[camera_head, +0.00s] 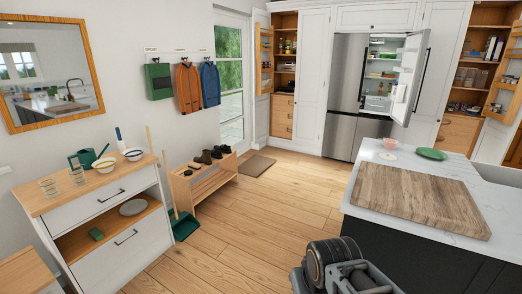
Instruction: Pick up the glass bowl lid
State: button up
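Dark and grey parts of my own arm show at the bottom centre, well in front of both. I cannot make out my gripper's fingers.
The island's marble top (367,175) carries a large wooden board (418,197) in front of the green piece. A fridge (345,95) behind has its right door open. A wooden-topped cabinet (85,190) and shoe bench (205,180) stand left. The middle floor (255,215) is clear.

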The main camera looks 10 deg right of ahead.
aim_at(387, 156)
jog(key=i, duration=5.6)
jog(key=z, duration=3.9)
jog(key=i, duration=1.65)
